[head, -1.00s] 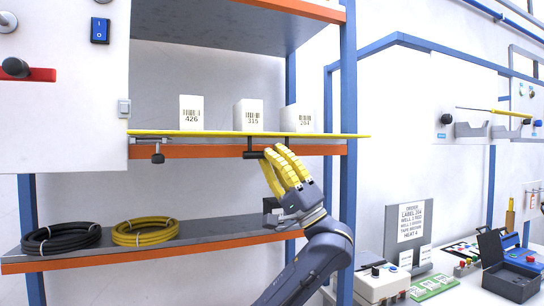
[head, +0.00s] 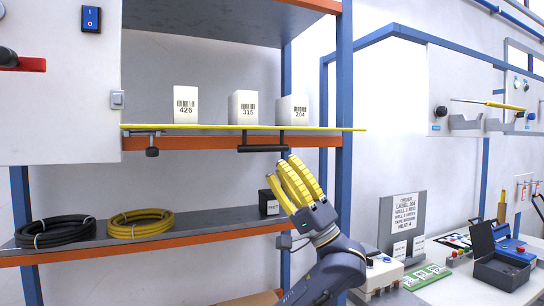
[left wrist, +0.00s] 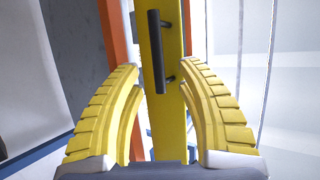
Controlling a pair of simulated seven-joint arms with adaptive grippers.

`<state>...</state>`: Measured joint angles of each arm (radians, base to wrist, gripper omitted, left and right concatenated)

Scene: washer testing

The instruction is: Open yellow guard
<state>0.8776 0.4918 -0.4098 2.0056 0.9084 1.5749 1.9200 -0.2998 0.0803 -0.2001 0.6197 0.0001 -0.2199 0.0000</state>
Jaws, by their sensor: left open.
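The yellow guard (head: 225,127) shows in the head view as a thin, level strip along the front of the upper shelf, seen nearly edge-on. Its black bar handle (head: 262,148) hangs below it on two posts. In the left wrist view the guard (left wrist: 174,120) is a yellow band with the handle (left wrist: 156,52) ahead. My left gripper (head: 295,175) is open, with yellow fingers just below and right of the handle. The fingers (left wrist: 160,105) look apart and empty in the wrist view. My right gripper is out of view.
White numbered boxes (head: 243,106) stand on the upper shelf behind the strip. A black coil (head: 56,232) and a yellow coil (head: 140,224) lie on the lower shelf, beside a small dark box (head: 268,202). A blue post (head: 344,100) stands right of the shelves.

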